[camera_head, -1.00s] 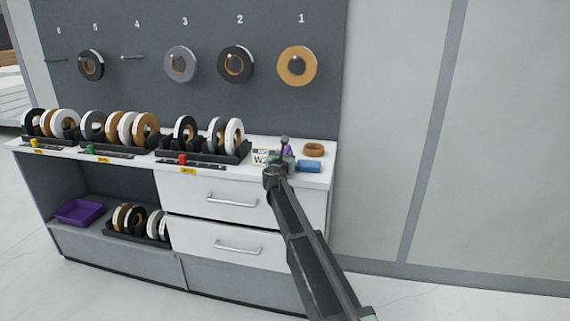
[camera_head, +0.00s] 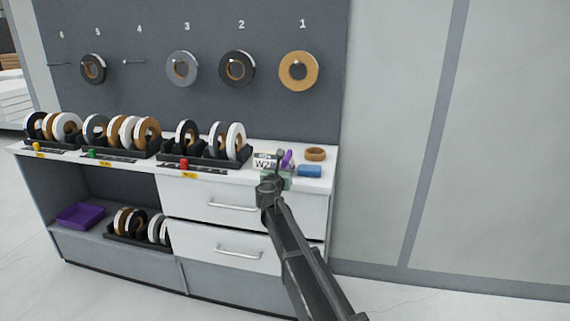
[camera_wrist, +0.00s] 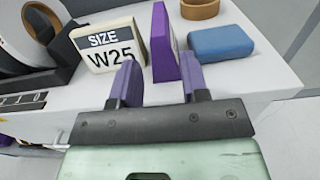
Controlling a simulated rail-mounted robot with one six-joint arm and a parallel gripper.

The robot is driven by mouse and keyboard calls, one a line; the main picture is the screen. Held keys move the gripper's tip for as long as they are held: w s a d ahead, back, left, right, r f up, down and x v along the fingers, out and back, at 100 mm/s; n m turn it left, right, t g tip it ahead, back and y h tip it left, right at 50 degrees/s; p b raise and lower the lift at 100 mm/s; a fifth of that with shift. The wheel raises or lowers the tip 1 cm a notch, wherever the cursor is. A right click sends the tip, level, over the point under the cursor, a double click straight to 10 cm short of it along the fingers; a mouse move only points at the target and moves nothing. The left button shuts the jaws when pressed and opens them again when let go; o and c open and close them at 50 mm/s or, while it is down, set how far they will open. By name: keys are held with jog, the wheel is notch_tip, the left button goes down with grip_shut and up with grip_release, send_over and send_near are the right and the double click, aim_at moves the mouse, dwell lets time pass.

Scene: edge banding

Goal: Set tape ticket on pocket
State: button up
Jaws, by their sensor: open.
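A white ticket block (camera_wrist: 108,47) printed "SIZE W25" stands tilted on the counter at the right, and it also shows in the head view (camera_head: 264,160). My gripper (camera_wrist: 157,66) has its purple fingers apart and empty, just in front of the ticket's right end and a purple wedge-shaped piece (camera_wrist: 163,42). The left finger overlaps the ticket's lower right corner in the picture; I cannot tell whether they touch. Dark strips (camera_head: 110,157) lie along the counter's front edge before the tape racks; I cannot tell which one is the pocket.
A blue block (camera_wrist: 221,43) and a brown tape ring (camera_head: 315,154) sit right of the purple piece. Black racks (camera_head: 205,152) of tape rolls fill the counter's left. More rolls hang on the numbered wall panel (camera_head: 210,100). White drawers (camera_head: 210,195) are below.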

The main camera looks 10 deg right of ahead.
jog(key=s+a+f+n+g+y, duration=0.1)
jog(key=s+a+f+n+y, duration=0.15)
jog(key=s+n+y, duration=0.7)
jog(key=s+a+f+n+g+y, duration=0.1)
jog(key=s+a+n+y, duration=0.15)
jog(key=s+n, duration=0.75)
jog(key=s+d+f+n+g+h, duration=0.1)
jog(key=s+d+f+n+g, duration=0.4)
jog(key=s+f+n+g, duration=0.4)
jog(key=s+f+n, duration=0.1)
jog(key=s+n, duration=0.2)
jog(key=n, duration=0.3)
jog(key=shift+h, duration=0.4)
jog(key=s+d+f+n+g+h, duration=0.2)
jog(key=s+d+g, duration=0.1)
jog(key=s, duration=0.3)
jog(key=s+d+f+n+g+h, duration=0.1)
jog(key=s+d+n+g+h, duration=0.1)
jog(key=s+d, duration=0.3)
jog(key=shift+s+d+f+n+g, duration=0.2)
jog(key=shift+s+f+n+g, duration=0.3)
jog(key=shift+s, duration=0.75)
jog(key=shift+w+r, duration=0.1)
jog(key=shift+r, duration=0.05)
jog(key=shift+r, duration=0.15)
